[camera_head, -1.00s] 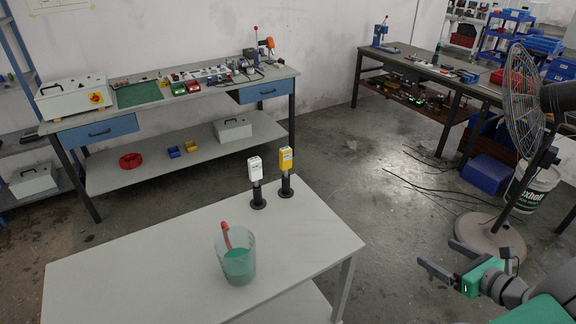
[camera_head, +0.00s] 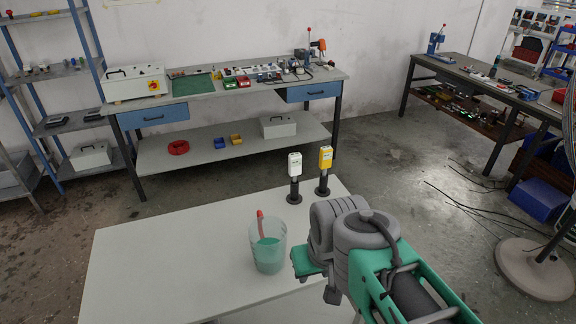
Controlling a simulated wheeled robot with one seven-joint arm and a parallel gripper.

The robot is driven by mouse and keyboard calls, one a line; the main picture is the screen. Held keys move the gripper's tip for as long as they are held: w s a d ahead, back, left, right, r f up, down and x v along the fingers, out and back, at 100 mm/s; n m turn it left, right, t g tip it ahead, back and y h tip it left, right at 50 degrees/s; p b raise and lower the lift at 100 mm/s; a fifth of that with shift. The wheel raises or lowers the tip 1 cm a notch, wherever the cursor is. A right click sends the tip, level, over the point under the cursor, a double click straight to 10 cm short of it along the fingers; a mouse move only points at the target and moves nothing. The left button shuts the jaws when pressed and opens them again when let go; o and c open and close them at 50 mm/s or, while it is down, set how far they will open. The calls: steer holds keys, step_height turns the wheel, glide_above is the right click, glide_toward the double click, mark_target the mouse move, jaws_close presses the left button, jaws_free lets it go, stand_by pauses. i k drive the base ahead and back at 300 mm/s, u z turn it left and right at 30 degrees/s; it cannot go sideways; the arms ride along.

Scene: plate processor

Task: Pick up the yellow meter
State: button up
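The yellow meter (camera_head: 325,158) is a small yellow and white device. It sits upright on a black stand (camera_head: 322,188) at the far right corner of the white table. A white meter (camera_head: 294,164) on a similar black stand is just left of it. My arm reaches in from the lower right, over the table's right side and nearer than the meters. A green part that may belong to my gripper (camera_head: 306,263) shows at the left of the wrist. The fingers are hidden, so I cannot see whether they are open. The yellow meter stands free on its stand.
A clear beaker (camera_head: 268,252) with green liquid and a red-handled item stands on the white table (camera_head: 170,265), left of my arm. The table's left part is bare. A workbench (camera_head: 240,85) stands behind, and a fan base (camera_head: 535,268) is on the floor at right.

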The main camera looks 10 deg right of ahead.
mark_target(326, 154)
steer(key=u, duration=3.05)
steer(key=k, duration=1.35)
steer(key=z, duration=1.2)
steer(key=i, duration=0.45)
